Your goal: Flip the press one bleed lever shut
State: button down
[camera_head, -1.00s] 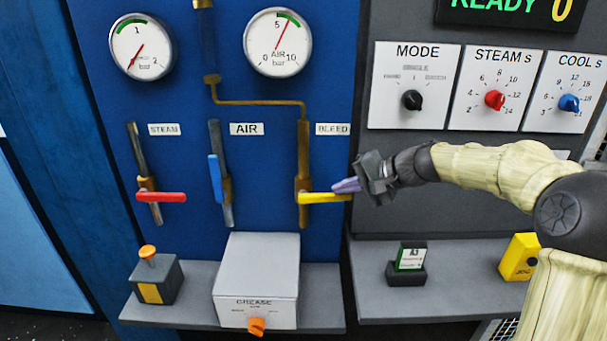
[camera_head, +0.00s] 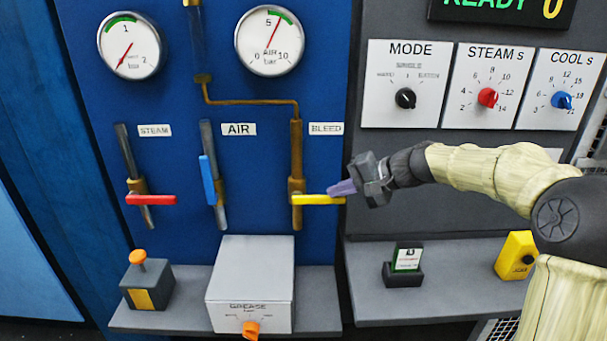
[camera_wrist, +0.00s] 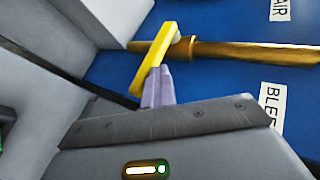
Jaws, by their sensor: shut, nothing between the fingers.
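The bleed lever is a yellow handle (camera_head: 318,199) on a brass vertical pipe under the BLEED label (camera_head: 326,128). It sticks out sideways to the right, across the pipe. My gripper (camera_head: 341,188) is shut and empty, its purple fingertips at the free right end of the yellow handle, slightly above it in the head view. In the wrist view the yellow handle (camera_wrist: 150,62) runs from the brass valve down to the purple fingertips (camera_wrist: 158,86), which overlap its end. I cannot tell for sure whether they touch.
The red steam lever (camera_head: 150,200) lies crosswise and the blue air lever (camera_head: 208,180) stands along its pipe, both left of the bleed lever. A grey grease box (camera_head: 250,275) stands on the shelf below. A control panel with knobs (camera_head: 405,98) is at the right.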

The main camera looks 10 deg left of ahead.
jog(key=a+r+p+v, duration=0.1)
jog(key=r+v, duration=0.1)
jog(key=v, duration=1)
jog(key=shift+w, duration=0.3)
jog(key=shift+a, duration=0.1)
jog(key=s+d+f+h+p, duration=0.35)
jog(key=s+f+h, duration=0.35)
jog(key=f, duration=0.4)
jog(key=s+d+f+n+h+p, duration=0.1)
jog(key=s+d+f+h, duration=0.1)
jog(key=s, duration=0.6)
jog(key=s+d+f+n+h+p, duration=0.1)
jog(key=s+d+f+h+p, duration=0.1)
jog(key=s+d+f, duration=0.3)
jog(key=s+d, duration=0.1)
jog(key=s, duration=0.2)
jog(key=shift+w, duration=0.15)
